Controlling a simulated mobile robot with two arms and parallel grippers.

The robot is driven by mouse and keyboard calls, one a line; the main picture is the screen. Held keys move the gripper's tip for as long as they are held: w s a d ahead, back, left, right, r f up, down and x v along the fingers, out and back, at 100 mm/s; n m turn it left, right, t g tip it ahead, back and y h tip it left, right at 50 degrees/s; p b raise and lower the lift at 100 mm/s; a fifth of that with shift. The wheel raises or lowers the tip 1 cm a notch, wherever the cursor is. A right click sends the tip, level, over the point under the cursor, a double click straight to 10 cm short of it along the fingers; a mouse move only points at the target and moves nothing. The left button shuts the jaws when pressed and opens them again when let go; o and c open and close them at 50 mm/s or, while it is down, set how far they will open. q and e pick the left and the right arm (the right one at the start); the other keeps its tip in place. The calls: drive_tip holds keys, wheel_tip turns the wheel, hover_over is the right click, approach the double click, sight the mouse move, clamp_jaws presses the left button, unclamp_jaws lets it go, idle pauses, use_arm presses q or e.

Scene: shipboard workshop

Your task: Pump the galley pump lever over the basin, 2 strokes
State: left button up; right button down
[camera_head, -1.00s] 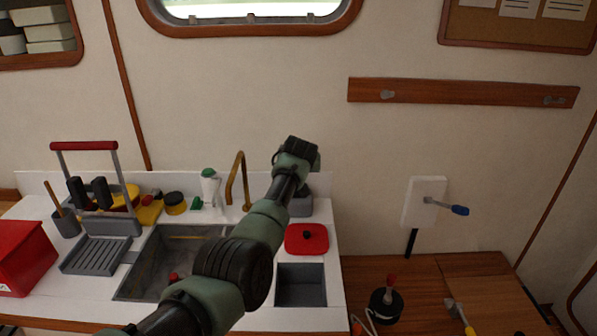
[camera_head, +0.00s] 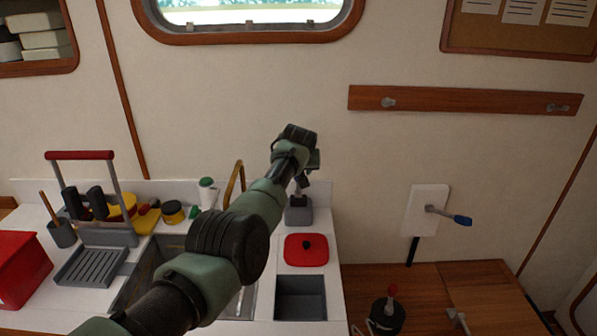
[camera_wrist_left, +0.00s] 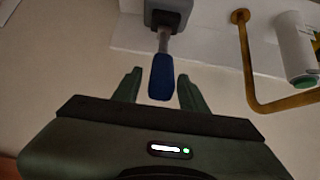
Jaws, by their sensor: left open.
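The galley pump is a grey block (camera_head: 299,214) at the back right of the counter, by the sink basin (camera_head: 148,262). Its lever has a thin metal shaft and a blue grip (camera_wrist_left: 162,78) in the left wrist view. My left gripper (camera_wrist_left: 157,80) is open there, with one finger on each side of the blue grip and visible gaps. In the head view my left gripper (camera_head: 313,162) is above the pump block, and it and the wrist hide most of the lever. My left arm covers much of the basin. My right gripper is out of view.
A brass faucet (camera_head: 233,183) and a white bottle (camera_head: 207,192) stand behind the basin. A red lid (camera_head: 306,250) lies in front of the pump. A wall plate (camera_head: 425,210) with another blue-gripped lever is to the right.

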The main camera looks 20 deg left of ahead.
use_arm(q)
drive_tip(key=shift+f, duration=0.2)
drive_tip(key=shift+r, duration=0.1)
drive_tip(key=shift+v, duration=0.8)
drive_tip(key=b+v, duration=0.1)
drive_tip(key=v, duration=0.5)
drive_tip(key=shift+b, duration=0.3)
